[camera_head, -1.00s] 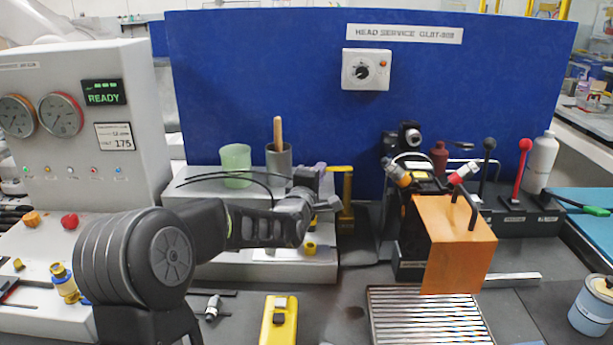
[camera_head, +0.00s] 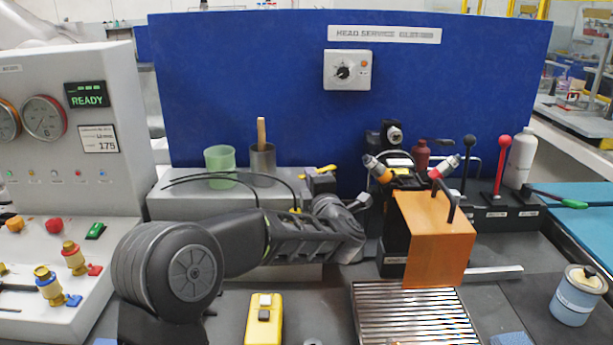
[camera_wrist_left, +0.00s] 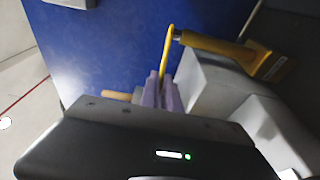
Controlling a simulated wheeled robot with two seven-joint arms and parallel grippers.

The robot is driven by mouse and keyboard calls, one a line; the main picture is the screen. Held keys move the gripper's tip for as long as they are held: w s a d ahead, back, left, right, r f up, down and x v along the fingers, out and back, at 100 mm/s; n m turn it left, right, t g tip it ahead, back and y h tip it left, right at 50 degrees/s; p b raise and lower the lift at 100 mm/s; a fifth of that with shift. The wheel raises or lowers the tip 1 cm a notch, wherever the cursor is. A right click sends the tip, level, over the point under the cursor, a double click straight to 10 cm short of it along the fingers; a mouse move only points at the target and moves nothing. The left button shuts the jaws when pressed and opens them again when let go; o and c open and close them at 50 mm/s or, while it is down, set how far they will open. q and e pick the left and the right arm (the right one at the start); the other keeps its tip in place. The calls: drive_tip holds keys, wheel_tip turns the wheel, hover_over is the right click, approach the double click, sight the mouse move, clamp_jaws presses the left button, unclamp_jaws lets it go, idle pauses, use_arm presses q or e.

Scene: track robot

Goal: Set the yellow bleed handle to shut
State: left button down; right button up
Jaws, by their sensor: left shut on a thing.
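The yellow bleed handle (camera_wrist_left: 167,52) is a thin yellow bar in the left wrist view, joined at its upper end to a yellow valve body (camera_wrist_left: 215,46). My left gripper (camera_wrist_left: 166,88) has its pale purple fingers closed on the lower end of the bar. My right gripper is in neither view.
A grey block with a green cup (camera_head: 220,158) and a grey cup (camera_head: 262,162) holding a wooden stick stands behind my left forearm. An orange box (camera_head: 436,235) is to the right, in front of red and black levers. The blue panel (camera_head: 250,80) closes the back.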

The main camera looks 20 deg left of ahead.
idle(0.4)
use_arm(q)
drive_tip(key=c, duration=1.6)
unclamp_jaws()
drive_tip(key=shift+d, duration=0.1)
drive_tip(key=shift+b+v, duration=0.7)
drive_tip(key=shift+v, duration=3.2)
